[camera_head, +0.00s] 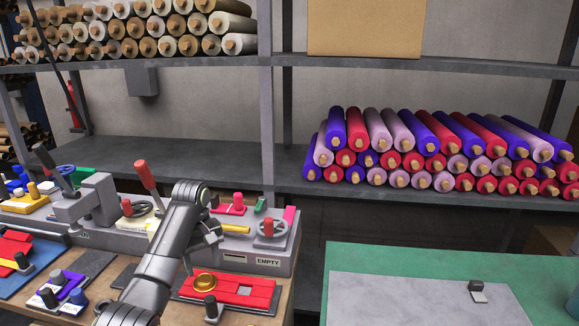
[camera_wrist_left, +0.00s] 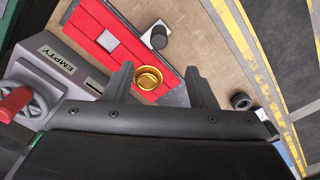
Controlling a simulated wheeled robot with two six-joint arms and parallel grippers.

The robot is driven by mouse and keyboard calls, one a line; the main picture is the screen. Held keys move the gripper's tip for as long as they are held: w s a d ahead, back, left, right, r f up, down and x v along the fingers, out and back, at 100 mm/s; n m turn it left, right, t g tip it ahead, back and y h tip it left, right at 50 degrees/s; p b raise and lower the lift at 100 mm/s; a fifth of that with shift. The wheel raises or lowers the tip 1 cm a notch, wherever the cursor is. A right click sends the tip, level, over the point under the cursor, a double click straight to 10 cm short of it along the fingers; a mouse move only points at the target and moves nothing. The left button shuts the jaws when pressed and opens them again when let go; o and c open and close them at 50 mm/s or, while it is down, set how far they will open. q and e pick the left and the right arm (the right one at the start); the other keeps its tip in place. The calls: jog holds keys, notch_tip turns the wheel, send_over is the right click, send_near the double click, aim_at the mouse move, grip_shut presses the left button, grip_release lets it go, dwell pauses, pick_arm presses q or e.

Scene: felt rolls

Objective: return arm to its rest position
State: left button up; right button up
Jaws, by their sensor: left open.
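My left arm (camera_head: 165,250) comes in from the lower left in the head view and bends over the workbench; it partly hides the gripper. In the left wrist view, my left gripper (camera_wrist_left: 160,88) is open, with its two dark fingers apart and nothing held between them. A gold round dish (camera_wrist_left: 148,78) shows between the fingers, on a red panel (camera_wrist_left: 112,44). The dish also shows in the head view (camera_head: 204,283), just below the bent arm. My right gripper is not in view.
A grey machine block marked EMPTY (camera_head: 268,261) with a handwheel (camera_head: 270,229) stands beside the arm. A dark-knobbed peg (camera_head: 211,307) stands near the dish. Coloured felt rolls (camera_head: 430,150) fill the right shelf. A green-edged table (camera_head: 400,258) stands at the right, mostly clear.

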pick_arm(q)
jog(key=s+a+f+m+t, duration=0.2)
jog(key=s+f+m, duration=0.2)
jog(key=s+f, duration=1.4)
jog(key=s+a+r+m+t+y, duration=0.1)
jog(key=s+r+m, duration=0.1)
jog(key=s, duration=1.1)
jog(key=s+a+r+m+t+y, duration=0.1)
jog(key=s+r, duration=0.1)
jog(key=s, duration=1)
notch_tip(320, 180, down, 26)
jog(key=a+f+g+b, duration=0.1)
jog(key=g+b, duration=0.1)
jog(key=s+d+f+g+h+b, duration=0.1)
jog(key=s+f+b, duration=0.1)
jog(key=s+f, duration=1.2)
notch_tip(320, 180, down, 4)
jog(key=shift+f, duration=0.1)
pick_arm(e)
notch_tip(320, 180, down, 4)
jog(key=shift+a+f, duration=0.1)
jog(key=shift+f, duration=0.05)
pick_arm(q)
jog(key=shift+s+f, duration=0.15)
jog(key=shift+s, duration=0.35)
jog(key=shift+c, duration=0.3)
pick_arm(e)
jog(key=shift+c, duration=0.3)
